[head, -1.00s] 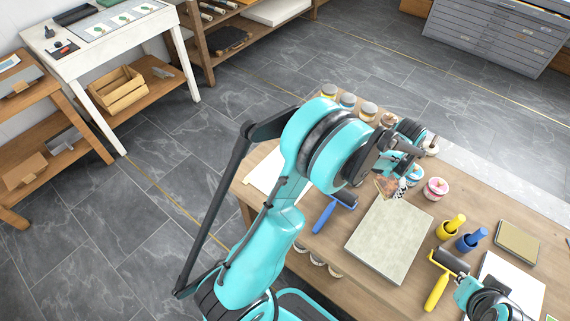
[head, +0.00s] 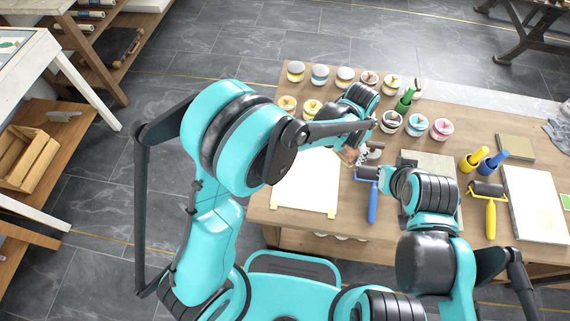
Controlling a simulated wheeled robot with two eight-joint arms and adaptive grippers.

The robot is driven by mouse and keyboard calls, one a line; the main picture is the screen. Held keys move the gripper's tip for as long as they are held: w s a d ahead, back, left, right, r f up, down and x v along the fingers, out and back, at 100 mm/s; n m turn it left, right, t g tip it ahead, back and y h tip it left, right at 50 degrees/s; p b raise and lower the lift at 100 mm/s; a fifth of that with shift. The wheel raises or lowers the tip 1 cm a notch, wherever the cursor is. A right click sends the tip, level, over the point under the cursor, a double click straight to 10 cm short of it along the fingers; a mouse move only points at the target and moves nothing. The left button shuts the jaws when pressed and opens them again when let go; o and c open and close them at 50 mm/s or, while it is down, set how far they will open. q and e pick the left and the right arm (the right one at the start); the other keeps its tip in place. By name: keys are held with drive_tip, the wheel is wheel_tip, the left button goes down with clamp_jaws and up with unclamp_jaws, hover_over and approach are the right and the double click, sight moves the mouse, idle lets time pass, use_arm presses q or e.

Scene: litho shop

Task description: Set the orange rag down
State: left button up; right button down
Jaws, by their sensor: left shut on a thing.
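My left gripper (head: 369,152) is above the table's middle, beyond the white sheet. A small orange-brown patch of cloth, the orange rag (head: 349,156), shows at its fingers; the gripper is shut on it. Most of the rag is hidden by the gripper and wrist, and I cannot tell whether it touches the table. My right gripper (head: 389,183) is over the grey-green slab, close to the left one. Its fingers are small and partly hidden by its own wrist, so its opening is unclear.
Several paint jars (head: 345,76) line the back of the table. A white sheet (head: 306,184) lies at left. A blue-handled roller (head: 372,203), a grey-green slab (head: 440,165), a yellow-handled roller (head: 490,215) and a white board (head: 535,205) fill the front and right.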

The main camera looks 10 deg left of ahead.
use_arm(q)
drive_tip(key=b, duration=0.4)
hover_over(309, 171)
drive_tip(key=f, duration=0.7)
drive_tip(key=shift+s+a+f, duration=0.1)
drive_tip(key=shift+s+a, duration=0.05)
drive_tip(key=shift+a, duration=0.1)
drive_tip(key=shift+f+b, duration=0.85)
drive_tip(key=shift+f, duration=1.05)
drive_tip(key=shift+f, duration=0.2)
drive_tip(key=o, duration=1.4)
